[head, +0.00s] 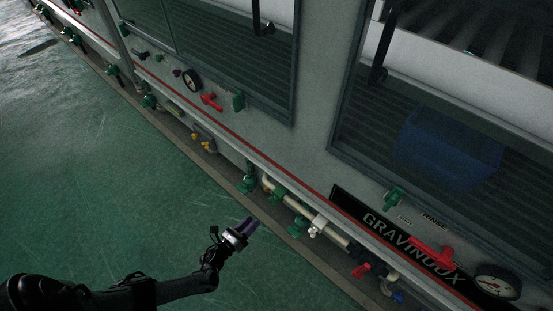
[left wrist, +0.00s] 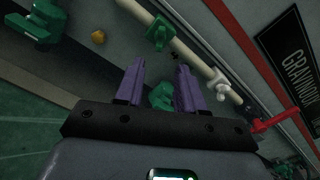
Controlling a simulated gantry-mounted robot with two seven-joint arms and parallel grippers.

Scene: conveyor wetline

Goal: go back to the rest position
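My left gripper (head: 248,226) reaches in from the lower left in the head view, low over the green floor beside the machine's lower pipe. In the left wrist view its two purple fingers (left wrist: 158,84) stand apart with a clear gap. A green valve (left wrist: 161,97) shows past the gap, and I see nothing held between the fingers. Whether the fingers touch anything cannot be told. My right gripper is in neither view.
A long grey machine (head: 300,150) with a red stripe runs diagonally across. A pale pipe (head: 330,232) with green valves (head: 247,184), a red valve (head: 361,270) and a white fitting (head: 318,225) runs along its foot. Green floor (head: 110,190) lies open at the left.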

